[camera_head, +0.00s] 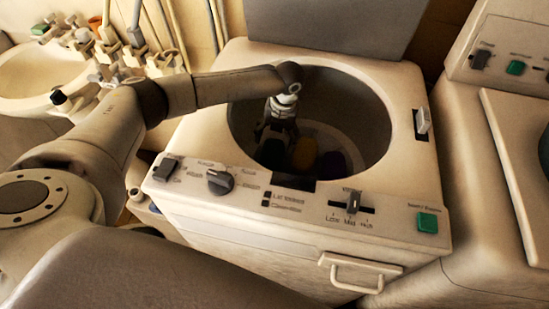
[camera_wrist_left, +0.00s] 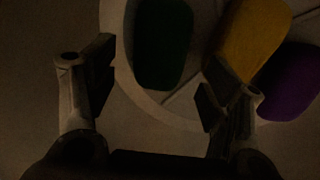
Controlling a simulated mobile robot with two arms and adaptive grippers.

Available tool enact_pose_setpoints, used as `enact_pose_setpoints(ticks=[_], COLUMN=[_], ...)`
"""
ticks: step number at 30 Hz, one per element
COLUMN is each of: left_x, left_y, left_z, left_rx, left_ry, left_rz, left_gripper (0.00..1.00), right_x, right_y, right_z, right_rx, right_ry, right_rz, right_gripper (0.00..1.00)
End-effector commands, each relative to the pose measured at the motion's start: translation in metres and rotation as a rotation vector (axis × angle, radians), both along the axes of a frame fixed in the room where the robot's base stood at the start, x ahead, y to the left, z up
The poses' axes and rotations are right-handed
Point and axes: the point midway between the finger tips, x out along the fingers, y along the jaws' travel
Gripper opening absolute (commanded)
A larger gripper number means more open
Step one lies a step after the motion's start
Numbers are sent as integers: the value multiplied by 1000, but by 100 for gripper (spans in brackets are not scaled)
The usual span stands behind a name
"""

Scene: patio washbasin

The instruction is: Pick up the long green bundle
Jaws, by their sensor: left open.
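The green bundle (camera_wrist_left: 163,45) lies at the bottom of the washer drum, long and dark green, in the upper middle of the left wrist view. In the head view I cannot make it out clearly behind my gripper. My left gripper (camera_head: 273,140) reaches down inside the drum. In the left wrist view its two fingers (camera_wrist_left: 152,90) are spread apart, with nothing between the tips. The green bundle shows beyond the fingertips, apart from them as far as I can see. My right gripper is in neither view.
A yellow bundle (camera_wrist_left: 254,38) and a purple bundle (camera_wrist_left: 290,82) lie right of the green one. The washer's round opening (camera_head: 385,130) surrounds my left arm. A second machine (camera_head: 490,150) stands at right, a washbasin (camera_head: 40,75) at upper left.

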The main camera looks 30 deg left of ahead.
Motion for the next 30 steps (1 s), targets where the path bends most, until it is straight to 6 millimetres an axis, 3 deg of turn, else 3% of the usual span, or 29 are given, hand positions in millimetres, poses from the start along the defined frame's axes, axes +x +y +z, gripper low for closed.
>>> enact_pose_setpoints(ticks=[3,11,19,30], left_x=[-2,-3,-7,-7], left_y=[3,4,6,7], left_z=[-19,-41,-79,-89], left_rx=[1,1,2,1], left_ry=[4,2,2,0], left_rz=[2,0,2,1], left_gripper=[73,73,73,71], right_x=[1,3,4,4], right_y=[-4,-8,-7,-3], right_z=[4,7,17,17], right_rx=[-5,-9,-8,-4], right_ry=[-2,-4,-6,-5], right_rz=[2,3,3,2], right_gripper=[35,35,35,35])
